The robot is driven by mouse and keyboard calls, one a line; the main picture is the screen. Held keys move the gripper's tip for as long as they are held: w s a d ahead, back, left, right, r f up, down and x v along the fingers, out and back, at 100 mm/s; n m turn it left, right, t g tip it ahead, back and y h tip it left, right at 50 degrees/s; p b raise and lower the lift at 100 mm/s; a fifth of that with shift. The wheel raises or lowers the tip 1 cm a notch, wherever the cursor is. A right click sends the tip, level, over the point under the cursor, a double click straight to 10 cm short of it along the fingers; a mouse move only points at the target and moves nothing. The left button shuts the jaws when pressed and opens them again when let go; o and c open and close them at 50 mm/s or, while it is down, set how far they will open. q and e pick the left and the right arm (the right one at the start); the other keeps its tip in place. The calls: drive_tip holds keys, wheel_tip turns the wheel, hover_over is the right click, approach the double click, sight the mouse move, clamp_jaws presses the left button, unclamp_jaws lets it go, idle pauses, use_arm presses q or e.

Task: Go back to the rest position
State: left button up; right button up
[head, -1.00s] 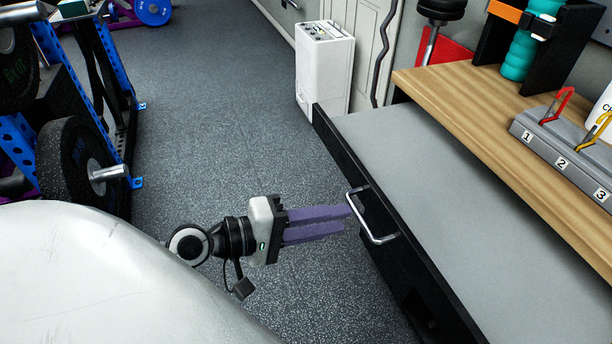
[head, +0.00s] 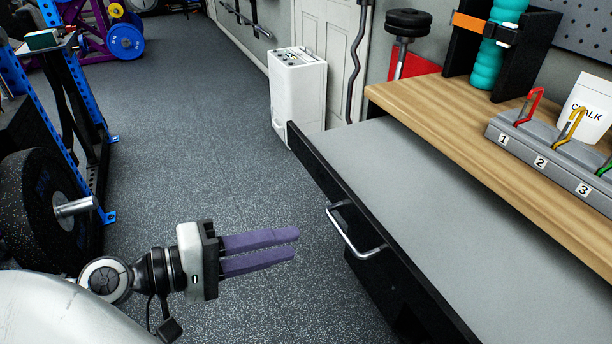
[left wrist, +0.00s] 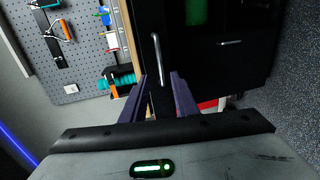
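My left gripper (head: 295,243) points right over the floor, with its two purple fingers apart and nothing between them. Its tips are a short way left of the silver handle (head: 357,243) and do not touch it. The handle is on the black front of a pulled-out drawer with a bare grey bottom (head: 440,190), under a wooden bench top. In the left wrist view, my left fingers (left wrist: 160,90) are apart, with a vertical silver handle (left wrist: 156,60) beyond them. My right gripper is not in view.
A weight rack with a black plate (head: 45,205) stands at the left. A white cabinet unit (head: 298,90) stands at the back. The wooden bench top (head: 450,110) holds a numbered grey rack (head: 540,155) and a chalk bag (head: 585,105). The floor between is clear.

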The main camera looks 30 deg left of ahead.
use_arm(q)
wheel_tip(320, 180, down, 16)
drive_tip(key=s+m+g+y+p, duration=0.2)
drive_tip(key=s+m+y+p, duration=0.15)
drive_tip(key=m, duration=0.35)
drive_tip(key=s+d+f+m+g+y, duration=0.2)
drive_tip(key=d+f+m, duration=0.4)
drive_tip(key=d+f, duration=0.2)
drive_tip(key=shift+s+d+f+m+g+p, duration=0.15)
drive_tip(key=shift+d+f+m+g+p, duration=0.15)
drive_tip(key=shift+f+m, duration=0.1)
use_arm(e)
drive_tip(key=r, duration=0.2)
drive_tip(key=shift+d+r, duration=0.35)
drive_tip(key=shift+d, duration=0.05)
use_arm(q)
drive_tip(key=shift+r, duration=0.1)
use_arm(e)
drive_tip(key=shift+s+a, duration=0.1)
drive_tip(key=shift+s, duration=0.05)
